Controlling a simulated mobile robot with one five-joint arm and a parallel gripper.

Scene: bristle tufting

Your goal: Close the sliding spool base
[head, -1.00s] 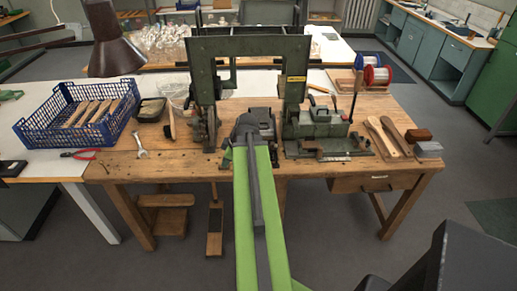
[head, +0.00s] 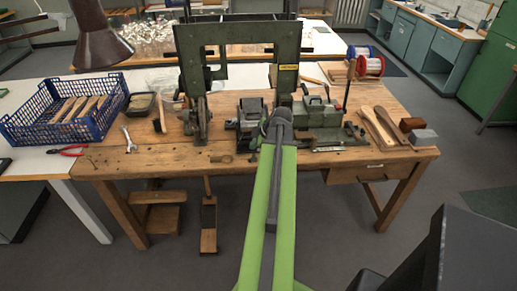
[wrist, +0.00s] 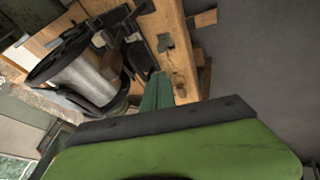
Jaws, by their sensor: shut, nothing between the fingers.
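A dark grey block-like unit (head: 250,112) sits on the wooden bench between the uprights of the green machine (head: 245,36). I cannot tell for sure that it is the sliding spool base, or how far it is open. In the wrist view a silver spool with black flanges (wrist: 88,82) lies at the left. My gripper (head: 279,118) is just right of the dark unit, at the end of my green arm. Its narrow green fingers (wrist: 157,88) are together and empty, near the bench edge. I cannot tell whether they touch anything; my arm hides part of this spot.
A small green machine (head: 322,112) stands close right of my gripper. Red and blue spools (head: 371,65) are at the back right. Wooden brush handles (head: 380,125) lie farther right. A blue crate (head: 65,110) and pliers are at the left. The bench front between wrench and machine is mostly clear.

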